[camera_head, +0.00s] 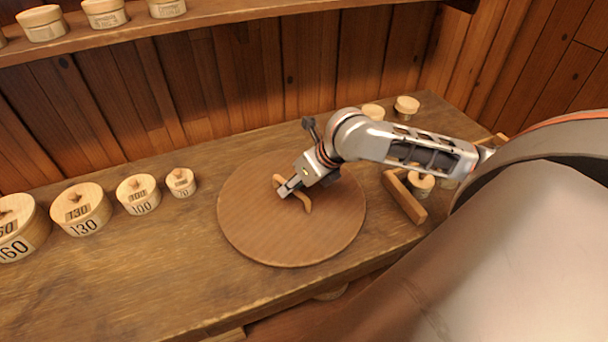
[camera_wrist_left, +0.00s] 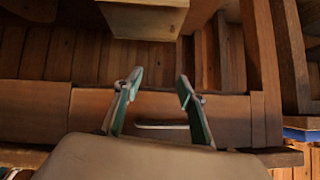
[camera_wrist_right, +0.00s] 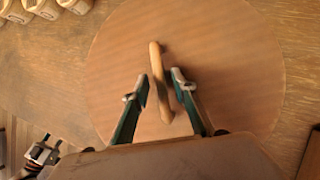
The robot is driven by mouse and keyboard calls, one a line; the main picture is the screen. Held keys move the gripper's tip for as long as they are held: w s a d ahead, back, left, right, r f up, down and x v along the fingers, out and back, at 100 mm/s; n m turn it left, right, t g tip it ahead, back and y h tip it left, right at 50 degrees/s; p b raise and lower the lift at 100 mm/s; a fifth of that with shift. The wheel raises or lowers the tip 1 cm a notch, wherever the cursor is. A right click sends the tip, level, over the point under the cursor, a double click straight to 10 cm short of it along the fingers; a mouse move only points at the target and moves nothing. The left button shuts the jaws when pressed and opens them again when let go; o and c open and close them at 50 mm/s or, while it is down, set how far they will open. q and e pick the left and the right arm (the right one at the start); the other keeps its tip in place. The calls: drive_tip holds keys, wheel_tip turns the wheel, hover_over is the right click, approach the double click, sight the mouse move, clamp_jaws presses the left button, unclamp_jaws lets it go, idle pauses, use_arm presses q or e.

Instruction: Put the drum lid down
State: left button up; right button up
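The drum lid (camera_head: 260,225) is a wide, round brown wooden disc with a slim bar handle (camera_head: 305,199). It appears to lie flat on the bench. My right gripper (camera_head: 287,190) is over the lid at its handle. In the right wrist view the lid (camera_wrist_right: 230,60) fills the middle, and the open fingers of my right gripper (camera_wrist_right: 160,82) stand on either side of the handle (camera_wrist_right: 156,65), with gaps showing. My left gripper (camera_wrist_left: 155,88) is open and empty in its wrist view, and is not seen in the head view.
Round lidded wooden boxes marked 160, 130 (camera_head: 82,212), 100 (camera_head: 140,196) and 70 (camera_head: 181,182) stand left of the lid on the bench (camera_head: 150,265). A wooden bar (camera_head: 404,197) and small boxes are at the right. A shelf (camera_head: 200,20) runs above. The front left bench is clear.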

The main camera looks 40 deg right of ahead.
drive_tip(key=v, duration=1)
drive_tip(key=shift+s+r, duration=0.15)
drive_tip(key=shift+r, duration=0.1)
